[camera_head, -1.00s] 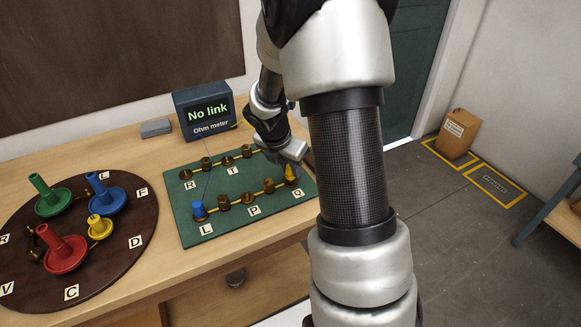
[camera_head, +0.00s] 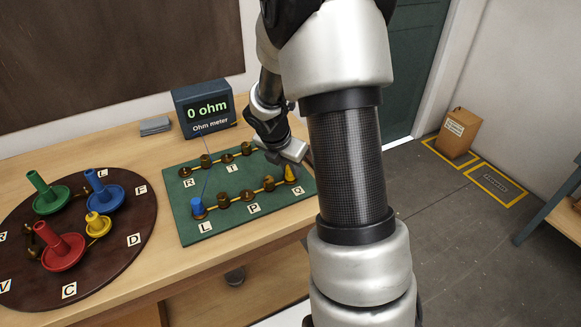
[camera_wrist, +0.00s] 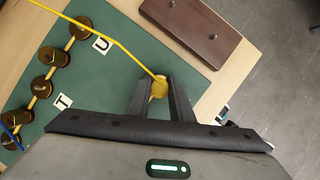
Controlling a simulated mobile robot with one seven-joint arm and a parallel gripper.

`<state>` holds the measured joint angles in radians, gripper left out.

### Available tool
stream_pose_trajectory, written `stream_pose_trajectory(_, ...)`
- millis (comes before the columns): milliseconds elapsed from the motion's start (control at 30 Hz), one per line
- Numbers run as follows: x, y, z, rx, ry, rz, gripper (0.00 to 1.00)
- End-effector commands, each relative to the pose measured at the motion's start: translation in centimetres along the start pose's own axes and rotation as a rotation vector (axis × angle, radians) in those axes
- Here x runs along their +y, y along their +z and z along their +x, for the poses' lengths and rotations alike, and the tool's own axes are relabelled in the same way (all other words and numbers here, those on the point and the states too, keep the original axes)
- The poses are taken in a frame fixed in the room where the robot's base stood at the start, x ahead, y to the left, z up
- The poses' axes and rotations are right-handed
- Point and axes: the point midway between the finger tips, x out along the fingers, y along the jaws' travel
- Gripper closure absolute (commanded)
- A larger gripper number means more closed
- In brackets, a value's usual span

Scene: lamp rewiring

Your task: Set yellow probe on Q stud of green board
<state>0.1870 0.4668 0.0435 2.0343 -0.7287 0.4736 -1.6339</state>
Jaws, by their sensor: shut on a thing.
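The yellow probe (camera_head: 291,174) stands about upright at the Q end of the green board (camera_head: 228,222), apparently on the stud by the Q label. My gripper (camera_head: 287,161) is shut on its top from above; the wrist view shows the yellow probe (camera_wrist: 159,88) between both fingertips, with a yellow lead running up-left. The Q stud itself is hidden under the probe. A blue probe (camera_head: 198,208) stands at the L stud. The ohm meter (camera_head: 205,109) behind the board reads "0 ohm".
Several brass studs joined by yellow strips stand along both board rows. A dark round tray (camera_head: 138,232) with red, green, blue and yellow cone-shaped pieces lies at left. A brown block (camera_wrist: 196,28) with two metal pegs sits beside the board.

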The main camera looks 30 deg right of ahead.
Motion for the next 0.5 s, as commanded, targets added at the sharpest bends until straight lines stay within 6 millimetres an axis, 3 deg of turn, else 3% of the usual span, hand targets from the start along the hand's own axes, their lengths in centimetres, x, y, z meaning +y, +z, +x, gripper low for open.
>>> stream_pose_trajectory(100, -0.01, -0.13, 0.3, 0.0, 0.0, 0.0, 1.0)
stream_pose_trajectory(133, 0.0, -0.09, 0.2, 0.0, 0.0, 0.0, 0.75)
stream_pose_trajectory(233, -0.01, -0.08, 0.19, 0.0, 0.0, 0.0, 0.58)
stream_pose_trajectory(500, -0.01, -0.08, 0.15, 0.0, 0.0, 0.0, 0.58)
